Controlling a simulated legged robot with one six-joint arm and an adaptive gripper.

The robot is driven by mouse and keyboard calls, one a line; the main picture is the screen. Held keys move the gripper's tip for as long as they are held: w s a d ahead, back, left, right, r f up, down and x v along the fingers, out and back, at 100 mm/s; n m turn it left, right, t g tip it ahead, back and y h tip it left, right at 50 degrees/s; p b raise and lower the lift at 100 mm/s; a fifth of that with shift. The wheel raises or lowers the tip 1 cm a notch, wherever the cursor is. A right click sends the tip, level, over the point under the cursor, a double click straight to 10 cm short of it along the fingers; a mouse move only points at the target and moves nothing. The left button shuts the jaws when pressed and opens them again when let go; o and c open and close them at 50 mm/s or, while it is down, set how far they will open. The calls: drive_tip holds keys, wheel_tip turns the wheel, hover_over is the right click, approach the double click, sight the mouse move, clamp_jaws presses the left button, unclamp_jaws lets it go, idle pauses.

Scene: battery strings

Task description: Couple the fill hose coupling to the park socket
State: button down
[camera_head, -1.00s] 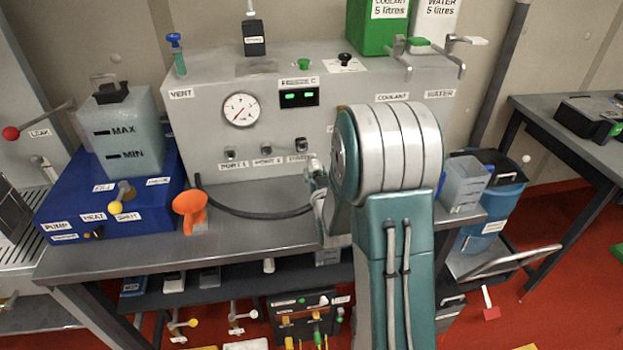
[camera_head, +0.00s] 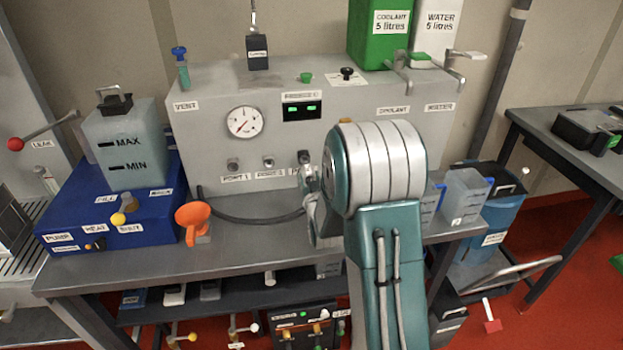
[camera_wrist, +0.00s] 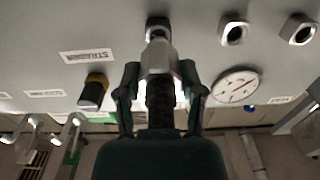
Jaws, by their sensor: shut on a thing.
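The fill hose coupling (camera_wrist: 158,62), a pale metal fitting on a dark ribbed hose end, is between the fingers of my gripper (camera_wrist: 157,88) in the wrist view. My gripper is shut on it. The coupling's front end lies right at the park socket (camera_wrist: 157,29), lined up with it. I cannot tell whether it is seated inside or only touching. In the head view my gripper (camera_head: 311,182) is at the panel front by the rightmost socket, partly hidden by my arm. The black hose (camera_head: 250,219) curves along the bench to it.
Two other sockets, port 1 (camera_head: 232,164) and port 2 (camera_head: 268,161), sit left of it on the grey panel, under a round gauge (camera_head: 244,122). An orange funnel (camera_head: 193,217) and a blue pump unit (camera_head: 110,215) stand to the left on the bench.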

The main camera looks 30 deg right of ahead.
drive_tip(key=shift+a+r, duration=0.15)
drive_tip(key=shift+a, duration=0.2)
drive_tip(key=shift+d, duration=0.55)
drive_tip(key=shift+a, duration=0.5)
drive_tip(key=shift+d, duration=0.45)
drive_tip(key=shift+x, duration=1.65)
drive_tip(key=shift+c, duration=0.6)
unclamp_jaws()
